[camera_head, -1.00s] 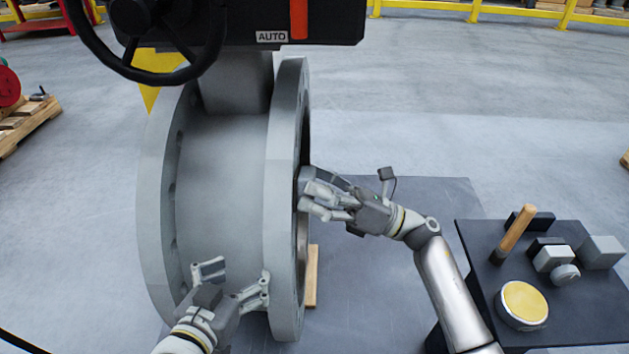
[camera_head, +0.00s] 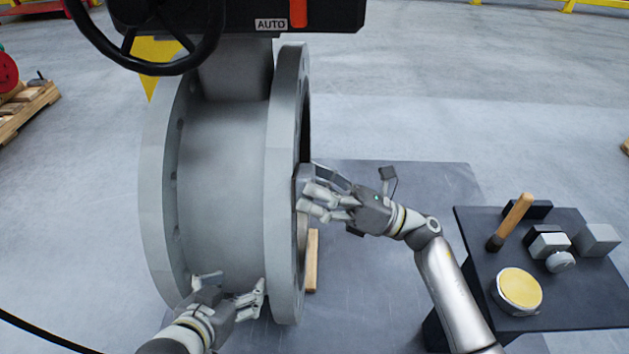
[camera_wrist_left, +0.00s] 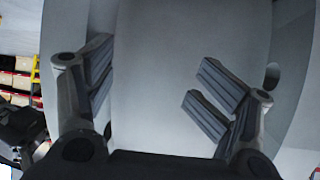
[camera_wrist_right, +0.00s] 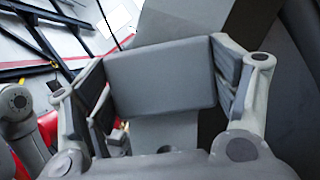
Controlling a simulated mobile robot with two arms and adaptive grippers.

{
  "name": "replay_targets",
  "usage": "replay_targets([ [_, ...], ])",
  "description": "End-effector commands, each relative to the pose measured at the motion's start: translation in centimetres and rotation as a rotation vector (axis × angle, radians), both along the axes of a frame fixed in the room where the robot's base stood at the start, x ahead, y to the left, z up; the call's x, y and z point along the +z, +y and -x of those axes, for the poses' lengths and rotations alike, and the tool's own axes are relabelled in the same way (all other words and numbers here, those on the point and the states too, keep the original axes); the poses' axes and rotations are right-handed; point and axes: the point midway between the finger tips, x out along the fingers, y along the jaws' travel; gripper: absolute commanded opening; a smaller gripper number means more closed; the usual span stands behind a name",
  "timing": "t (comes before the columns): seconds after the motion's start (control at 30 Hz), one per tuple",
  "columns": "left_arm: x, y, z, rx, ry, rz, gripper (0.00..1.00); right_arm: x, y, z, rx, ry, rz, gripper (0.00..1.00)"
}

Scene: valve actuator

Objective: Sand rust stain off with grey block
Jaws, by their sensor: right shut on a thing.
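The grey block (camera_wrist_right: 160,78) fills the space between the fingers of my right gripper (camera_wrist_right: 160,88) in the right wrist view. In the head view my right gripper (camera_head: 308,194) is at the right flange face of the big grey valve body (camera_head: 225,190), with the block (camera_head: 304,178) at the opening's edge. I cannot tell whether the block touches the metal. My left gripper (camera_head: 236,288) is open and empty in front of the valve's lower part; its spread fingers (camera_wrist_left: 160,90) face the grey surface in the left wrist view. No rust stain is visible in any view.
A dark table (camera_head: 590,295) at the right holds a wood-handled brush (camera_head: 514,217), a round yellow-topped tin (camera_head: 520,290), and several grey and black blocks. A black handwheel (camera_head: 150,68) and dark actuator box (camera_head: 330,12) are above the valve. A wooden strip (camera_head: 311,262) stands beside the flange.

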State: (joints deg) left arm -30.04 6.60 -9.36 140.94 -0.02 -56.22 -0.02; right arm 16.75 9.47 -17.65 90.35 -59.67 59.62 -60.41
Motion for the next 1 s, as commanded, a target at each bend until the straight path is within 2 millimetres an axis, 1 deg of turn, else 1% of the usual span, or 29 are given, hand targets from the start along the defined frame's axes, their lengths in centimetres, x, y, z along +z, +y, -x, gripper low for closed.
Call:
replay_targets([
  [0.03, -0.1, 0.1, 0.1, 0.001, 0.009, -0.002, 0.75, 0.1, 0.3, 0.4, 0.01, -0.002, -0.001, 0.53],
  [0.6, -2.8, 1.4, 3.8, 0.017, 0.226, -0.05, 0.75, 0.1, 0.1, 3.1, 0.012, -0.002, -0.001, 0.53],
  [0.73, -3.0, 1.5, 4.1, 0.019, 0.243, -0.053, 0.75, 0.1, 0.1, 3.3, 0.012, -0.002, -0.001, 0.53],
  [1.0, -3.0, 1.5, 4.0, 0.018, 0.241, -0.052, 0.75, 0.0, 0.0, 3.2, 0.01, -0.003, 0.0, 0.53],
])
